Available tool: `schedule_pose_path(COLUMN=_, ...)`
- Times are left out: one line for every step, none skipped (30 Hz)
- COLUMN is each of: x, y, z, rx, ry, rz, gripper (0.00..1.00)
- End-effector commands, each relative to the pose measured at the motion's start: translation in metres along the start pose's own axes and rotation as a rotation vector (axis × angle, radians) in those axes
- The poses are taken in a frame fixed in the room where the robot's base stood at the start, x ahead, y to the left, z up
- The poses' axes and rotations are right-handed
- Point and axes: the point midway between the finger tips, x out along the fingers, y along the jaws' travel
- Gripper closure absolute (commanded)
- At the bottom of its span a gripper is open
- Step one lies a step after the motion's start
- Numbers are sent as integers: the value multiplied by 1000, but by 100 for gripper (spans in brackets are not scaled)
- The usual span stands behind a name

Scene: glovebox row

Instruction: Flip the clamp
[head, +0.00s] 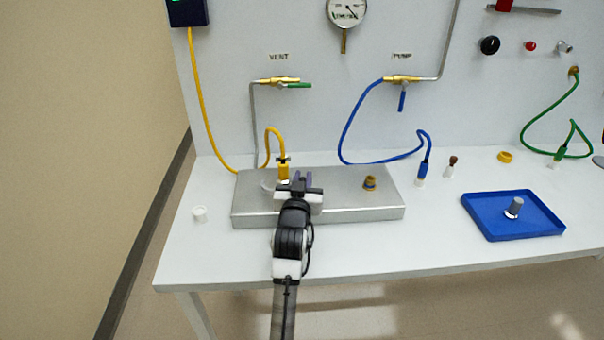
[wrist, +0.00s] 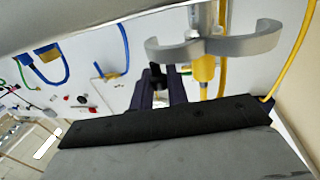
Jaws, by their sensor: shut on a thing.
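The clamp is a silver curved piece (wrist: 252,45) in the wrist view, beside the yellow hose fitting (wrist: 203,70). In the head view, a pale edge of the clamp (head: 268,185) shows at the foot of the yellow fitting (head: 283,172), on the left part of the metal box (head: 340,205). My gripper (head: 301,180) is low over the box, just right of the fitting. In the wrist view its dark fingers (wrist: 160,92) are closed around a small black part, apparently the clamp's. The fingers and wrist hide much of the grip.
A brass port (head: 370,183) stands on the box's right side. A white cap (head: 200,214) is at left. A blue hose fitting (head: 423,173) and a blue tray (head: 513,230) with a metal part are at right. The yellow hose (head: 207,110) hangs close to my gripper.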

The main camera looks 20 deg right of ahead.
Motion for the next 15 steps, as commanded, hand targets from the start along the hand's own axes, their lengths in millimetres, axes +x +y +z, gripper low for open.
schedule_pose_path(x=2, y=4, z=-4, rx=1, ry=-3, rz=-26, gripper=100)
schedule_pose_path(x=3, y=3, z=-4, rx=0, ry=-2, rz=-46, gripper=100)
schedule_pose_path(x=4, y=4, z=-4, rx=0, ry=-2, rz=-72, gripper=100)
schedule_pose_path(x=5, y=4, z=-3, rx=1, ry=-1, rz=-92, gripper=100)
schedule_pose_path(x=6, y=4, z=-2, rx=0, ry=-1, rz=-112, gripper=100)
schedule_pose_path(x=8, y=4, z=-2, rx=0, ry=0, rz=-138, gripper=100)
schedule_pose_path(x=9, y=3, z=-1, rx=1, ry=0, rz=-158, gripper=100)
schedule_pose_path(x=10, y=4, z=0, rx=1, ry=1, rz=-178, gripper=100)
schedule_pose_path(x=11, y=3, z=0, rx=0, ry=2, rz=-204, gripper=100)
schedule_pose_path(x=12, y=2, z=1, rx=0, ry=2, rz=-225, gripper=100)
schedule_pose_path(x=13, y=3, z=2, rx=0, ry=2, rz=-244, gripper=100)
schedule_pose_path(x=14, y=2, z=2, rx=0, ry=3, rz=-271, gripper=100)
schedule_pose_path(x=15, y=2, z=3, rx=0, ry=4, rz=-290, gripper=100)
schedule_pose_path(x=16, y=1, z=3, rx=0, ry=4, rz=-310, gripper=100)
schedule_pose_path(x=17, y=1, z=3, rx=0, ry=6, rz=-334, gripper=100)
